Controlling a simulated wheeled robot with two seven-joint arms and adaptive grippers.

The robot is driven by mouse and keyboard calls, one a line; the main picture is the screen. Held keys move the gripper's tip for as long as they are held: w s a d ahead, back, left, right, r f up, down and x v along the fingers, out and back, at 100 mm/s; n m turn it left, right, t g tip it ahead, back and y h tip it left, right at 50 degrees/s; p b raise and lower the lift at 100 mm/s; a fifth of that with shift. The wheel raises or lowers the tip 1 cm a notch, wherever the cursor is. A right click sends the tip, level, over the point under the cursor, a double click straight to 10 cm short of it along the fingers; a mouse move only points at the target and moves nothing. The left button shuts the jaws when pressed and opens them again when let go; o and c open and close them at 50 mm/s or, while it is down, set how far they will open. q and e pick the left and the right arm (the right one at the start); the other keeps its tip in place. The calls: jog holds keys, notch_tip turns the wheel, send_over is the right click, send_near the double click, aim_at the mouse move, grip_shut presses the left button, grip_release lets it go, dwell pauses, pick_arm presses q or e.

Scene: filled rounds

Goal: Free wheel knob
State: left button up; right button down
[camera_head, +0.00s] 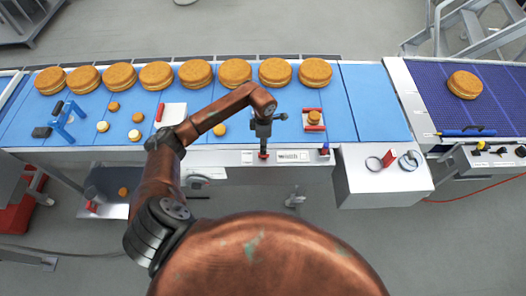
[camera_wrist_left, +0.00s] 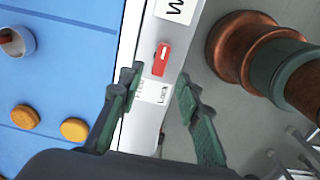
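A small red knob (camera_wrist_left: 162,58) with a white line sits on the white front rail of the conveyor. Beside it are a white label reading "Lock" (camera_wrist_left: 161,93) and another label partly hidden by a finger. In the head view the red knob (camera_head: 263,155) shows just under the gripper tip. My left gripper (camera_wrist_left: 160,76) is open, its two dark green fingers spread to either side of the rail near the knob. It holds nothing. In the head view my left gripper (camera_head: 263,142) points down over the rail. My right gripper is not in view.
Several filled round cakes (camera_head: 196,73) line the back of the blue conveyor (camera_head: 365,105).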

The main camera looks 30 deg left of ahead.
pick_arm(q)
jog(key=shift+f+p, duration=0.6)
jog(key=shift+f, duration=2.5)
grip_shut()
